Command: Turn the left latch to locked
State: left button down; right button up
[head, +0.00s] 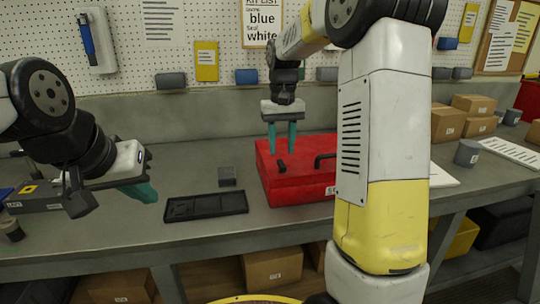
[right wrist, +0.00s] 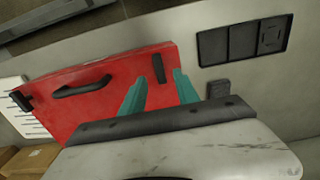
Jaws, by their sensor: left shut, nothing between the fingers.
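A red case (head: 300,185) lies closed on the workbench, partly hidden behind my right arm. Its left latch (head: 281,166) is a short dark bar on the lid. It also shows in the right wrist view (right wrist: 158,68), lying roughly crosswise to the carry handle (right wrist: 80,87). A second dark latch (right wrist: 20,100) sits at the case's far end in that view. My right gripper (head: 282,150) points down above the lid near the left latch, fingers apart and empty, not visibly touching it. My left gripper (head: 150,194) is shut and empty, left of the case.
A black compartment tray (head: 206,206) and a small dark block (head: 227,176) lie left of the case. Cardboard boxes (head: 446,123) and a grey cylinder (head: 467,153) stand at the right. A pegboard wall (head: 222,22) rises behind. The bench between left gripper and tray is clear.

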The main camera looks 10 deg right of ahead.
aim_at(282, 163)
jog(key=shift+f, duration=2.2)
grip_shut()
